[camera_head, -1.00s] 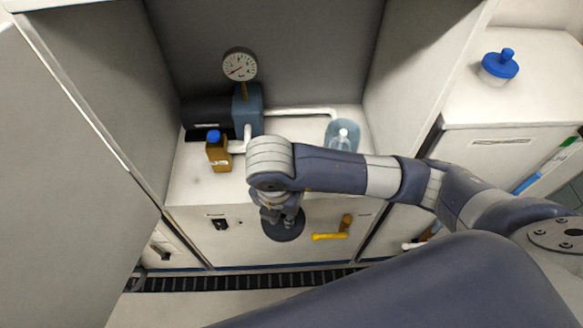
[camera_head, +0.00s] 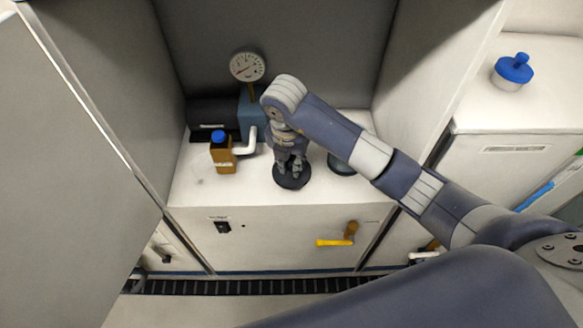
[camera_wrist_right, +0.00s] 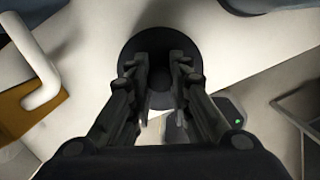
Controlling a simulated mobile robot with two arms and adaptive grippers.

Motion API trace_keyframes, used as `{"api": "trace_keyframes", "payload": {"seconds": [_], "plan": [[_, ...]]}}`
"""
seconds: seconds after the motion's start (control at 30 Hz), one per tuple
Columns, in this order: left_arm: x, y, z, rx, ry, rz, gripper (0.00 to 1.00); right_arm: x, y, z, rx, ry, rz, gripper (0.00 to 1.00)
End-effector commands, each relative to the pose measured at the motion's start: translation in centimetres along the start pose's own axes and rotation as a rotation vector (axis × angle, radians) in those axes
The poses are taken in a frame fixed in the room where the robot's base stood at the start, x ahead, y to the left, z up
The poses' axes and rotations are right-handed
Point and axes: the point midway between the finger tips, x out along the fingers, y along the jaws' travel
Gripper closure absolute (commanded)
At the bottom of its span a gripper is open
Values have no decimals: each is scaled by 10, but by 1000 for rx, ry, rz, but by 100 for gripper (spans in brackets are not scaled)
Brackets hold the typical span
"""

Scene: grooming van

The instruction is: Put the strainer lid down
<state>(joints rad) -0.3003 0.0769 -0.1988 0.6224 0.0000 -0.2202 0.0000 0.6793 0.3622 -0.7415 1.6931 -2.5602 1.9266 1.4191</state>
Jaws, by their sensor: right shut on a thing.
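The strainer lid (camera_head: 291,180) is a dark round disc. My right gripper (camera_head: 291,166) points down and is shut on its middle, over the front part of the white counter (camera_head: 215,190). I cannot tell whether the disc touches the counter. In the right wrist view the dark disc (camera_wrist_right: 160,30) lies beyond my fingers (camera_wrist_right: 160,72), which close in from both sides; they hide part of it. My left gripper is not in view.
A brown bottle with a blue cap (camera_head: 222,153) stands left of the disc. A pump with a gauge (camera_head: 247,67) stands behind. A bluish bowl (camera_head: 342,164) is partly hidden by my right arm. Yellow-handled valve (camera_head: 336,242) sits on the front panel. The counter's front left is clear.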

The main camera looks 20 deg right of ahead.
Motion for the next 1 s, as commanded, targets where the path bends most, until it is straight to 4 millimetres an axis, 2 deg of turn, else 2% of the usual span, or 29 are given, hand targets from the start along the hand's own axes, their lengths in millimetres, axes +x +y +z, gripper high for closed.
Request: {"api": "trace_keyframes", "payload": {"seconds": [0.1,0.2,0.53,0.57,0.63,1.0], "plan": [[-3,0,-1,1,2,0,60,18,-1,-4,-1,4,-4,100],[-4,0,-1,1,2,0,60,27,-1,-5,0,1,-2,100],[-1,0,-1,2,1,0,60,31,0,-5,0,-1,-1,100],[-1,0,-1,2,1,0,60,31,0,-5,0,-1,0,79],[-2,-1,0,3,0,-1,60,30,0,-5,0,-1,0,63],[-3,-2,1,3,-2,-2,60,28,0,-5,0,0,-1,61]]}}
